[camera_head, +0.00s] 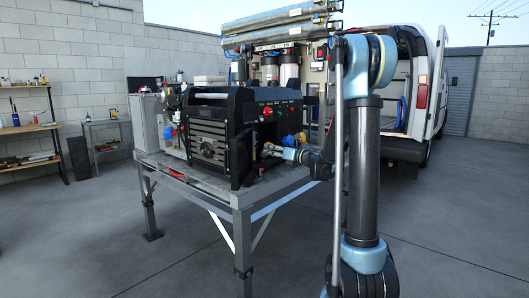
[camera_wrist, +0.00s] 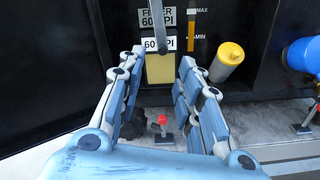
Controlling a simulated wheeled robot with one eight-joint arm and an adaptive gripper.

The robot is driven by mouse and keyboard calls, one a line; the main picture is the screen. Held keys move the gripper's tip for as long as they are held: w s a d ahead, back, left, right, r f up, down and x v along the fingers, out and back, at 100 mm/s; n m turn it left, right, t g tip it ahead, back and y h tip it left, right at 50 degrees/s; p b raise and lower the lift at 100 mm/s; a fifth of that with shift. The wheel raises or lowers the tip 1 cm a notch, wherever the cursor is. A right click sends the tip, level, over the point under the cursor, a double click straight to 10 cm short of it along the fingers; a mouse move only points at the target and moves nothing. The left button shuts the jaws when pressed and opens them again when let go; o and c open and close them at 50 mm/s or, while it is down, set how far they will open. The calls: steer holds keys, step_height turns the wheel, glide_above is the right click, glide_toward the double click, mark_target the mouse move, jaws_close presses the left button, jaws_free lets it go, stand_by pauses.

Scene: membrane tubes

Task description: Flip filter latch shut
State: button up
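The filter panel is on the front of the black machine (camera_head: 222,128). In the wrist view a label reading FILTER 60 PSI (camera_wrist: 157,17) sits above a yellow plate (camera_wrist: 160,69). In the head view my gripper (camera_head: 270,150) is at the machine's right-hand face.
A red-knobbed valve (camera_wrist: 163,122) stands low, seen between the fingers. A yellow cylinder (camera_wrist: 227,62) and a blue fitting (camera_wrist: 302,55) are to the right. A MAX/MIN gauge (camera_wrist: 191,30) is on the panel. The metal table (camera_head: 243,195) carries the machine; a white van (camera_head: 420,90) is behind.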

steer(key=shift+v, duration=1.2)
